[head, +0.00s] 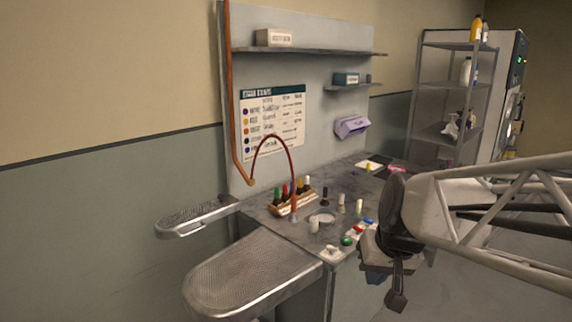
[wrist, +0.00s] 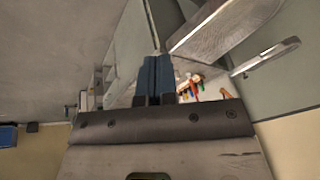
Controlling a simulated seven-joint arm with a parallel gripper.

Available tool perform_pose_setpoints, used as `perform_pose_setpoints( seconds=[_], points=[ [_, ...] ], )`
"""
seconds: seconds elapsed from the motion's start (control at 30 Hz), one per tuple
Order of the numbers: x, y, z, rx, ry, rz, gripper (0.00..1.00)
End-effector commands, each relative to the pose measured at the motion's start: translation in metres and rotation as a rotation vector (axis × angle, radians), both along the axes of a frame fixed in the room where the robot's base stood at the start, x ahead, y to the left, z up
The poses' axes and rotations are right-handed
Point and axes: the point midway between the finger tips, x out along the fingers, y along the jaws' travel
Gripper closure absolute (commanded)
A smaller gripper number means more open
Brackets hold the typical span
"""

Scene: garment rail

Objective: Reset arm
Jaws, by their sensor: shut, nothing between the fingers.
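My gripper shows in the wrist view (wrist: 156,62) as two blue-grey fingers, side by side and touching, with nothing between them. In the head view my pale arm reaches in from the right edge, and its dark end hangs at the front right of the grey workbench (head: 262,213). The fingers cannot be made out clearly there. My arm end hides part of the bench's right side.
A perforated metal tray (head: 250,274) juts out. A metal shelf unit (head: 447,85) stands behind right.

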Motion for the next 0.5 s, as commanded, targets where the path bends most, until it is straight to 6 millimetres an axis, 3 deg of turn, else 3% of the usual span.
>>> perform_pose_setpoints(
  seconds=[0.03,0.2,0.33,0.5],
  points=[
    [-0.022,-0.002,-0.001,-0.023,0.007,0.002,1.0],
    [-0.08,-0.01,-0.01,-0.1,0.042,0.0,1.0],
    [-0.108,-0.016,-0.016,-0.142,0.058,-0.006,1.0],
    [-0.123,-0.019,-0.021,-0.167,0.066,-0.011,1.0]
  ],
)
